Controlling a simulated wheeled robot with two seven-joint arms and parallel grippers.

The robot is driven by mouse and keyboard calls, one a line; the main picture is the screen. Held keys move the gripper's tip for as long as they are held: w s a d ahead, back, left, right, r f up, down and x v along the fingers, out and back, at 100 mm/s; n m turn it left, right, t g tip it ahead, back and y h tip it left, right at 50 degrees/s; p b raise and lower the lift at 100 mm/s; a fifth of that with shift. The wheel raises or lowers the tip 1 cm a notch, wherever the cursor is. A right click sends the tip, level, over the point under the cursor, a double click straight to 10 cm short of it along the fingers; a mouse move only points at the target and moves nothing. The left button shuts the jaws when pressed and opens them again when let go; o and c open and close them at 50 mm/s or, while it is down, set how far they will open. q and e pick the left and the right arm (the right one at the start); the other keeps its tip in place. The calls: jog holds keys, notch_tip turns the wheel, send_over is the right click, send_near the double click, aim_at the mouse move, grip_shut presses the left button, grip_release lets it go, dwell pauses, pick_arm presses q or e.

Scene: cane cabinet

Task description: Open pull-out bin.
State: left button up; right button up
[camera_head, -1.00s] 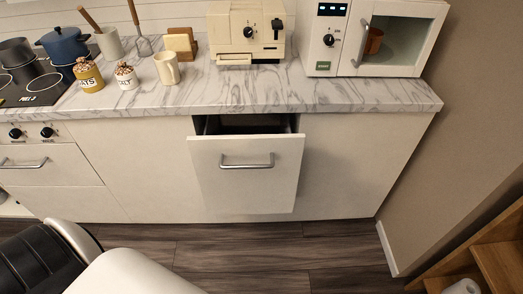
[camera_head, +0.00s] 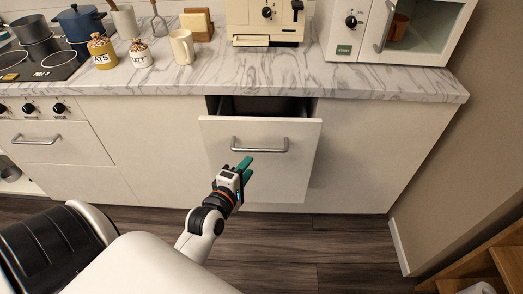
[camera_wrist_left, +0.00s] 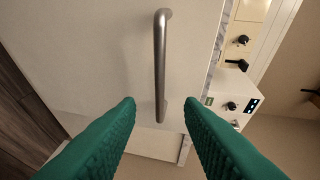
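The pull-out bin (camera_head: 262,172) is a white drawer front under the counter. It stands partly pulled out, with a dark gap at its top. Its silver bar handle (camera_head: 259,146) is near the top of the front. My left gripper (camera_head: 244,169) is just below the handle in the head view, with green fingers. In the left wrist view its fingers are apart and empty, and the handle (camera_wrist_left: 160,62) lies ahead, in line with the gap between them. I cannot tell that either finger touches it. My right gripper is not in view.
A wall (camera_head: 440,150) and wooden shelves (camera_head: 510,265) stand at the right. The floor before the bin is clear.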

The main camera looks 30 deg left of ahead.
aim_at(261, 149)
pick_arm(q)
jog(key=x, duration=1)
jog(key=shift+w+f, duration=0.1)
grip_shut()
